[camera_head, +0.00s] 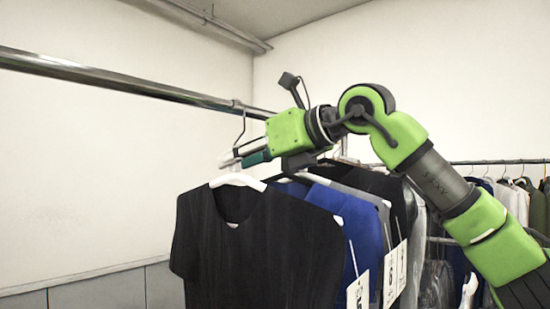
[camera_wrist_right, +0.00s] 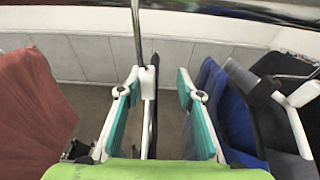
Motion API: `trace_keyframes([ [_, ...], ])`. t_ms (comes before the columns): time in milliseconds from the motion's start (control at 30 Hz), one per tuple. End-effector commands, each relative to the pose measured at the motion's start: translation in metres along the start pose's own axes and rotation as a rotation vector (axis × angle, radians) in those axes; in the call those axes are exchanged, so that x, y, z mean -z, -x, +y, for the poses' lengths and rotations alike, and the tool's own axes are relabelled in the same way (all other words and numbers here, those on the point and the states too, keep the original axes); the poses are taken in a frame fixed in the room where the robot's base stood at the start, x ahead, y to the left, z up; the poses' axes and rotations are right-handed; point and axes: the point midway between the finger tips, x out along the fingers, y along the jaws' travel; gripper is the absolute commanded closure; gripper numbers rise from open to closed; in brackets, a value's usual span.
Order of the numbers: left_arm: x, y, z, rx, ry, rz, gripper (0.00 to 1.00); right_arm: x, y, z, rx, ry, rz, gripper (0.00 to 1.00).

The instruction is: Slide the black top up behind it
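The black top (camera_head: 255,245) hangs on a white hanger (camera_head: 238,180) from the metal rail, in front of the other clothes in the head view. Its hanger's metal hook (camera_head: 241,125) reaches the rail. My right gripper (camera_head: 238,157) is at the hanger's neck, just below the hook. In the right wrist view, its teal-padded fingers (camera_wrist_right: 158,82) stand apart around a white hanger neck (camera_wrist_right: 148,80). The neck is close to the left finger, with a gap to the right one. Whether it touches is unclear. My left gripper is out of view.
The rail (camera_head: 110,80) crosses the upper left. A blue top (camera_head: 360,230) and other tagged clothes hang close behind the black top. A reddish-brown garment (camera_wrist_right: 35,110) hangs left in the wrist view, with free space between. Another clothes rack (camera_head: 500,162) stands at right.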

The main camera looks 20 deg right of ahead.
Motion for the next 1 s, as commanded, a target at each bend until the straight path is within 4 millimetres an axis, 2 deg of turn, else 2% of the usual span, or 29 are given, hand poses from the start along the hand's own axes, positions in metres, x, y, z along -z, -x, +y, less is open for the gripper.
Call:
trace_keyframes([
  [1000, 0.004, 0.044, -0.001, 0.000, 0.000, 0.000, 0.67, -0.002, 0.001, -0.082, 0.000, -0.002, 0.000, 0.67],
])
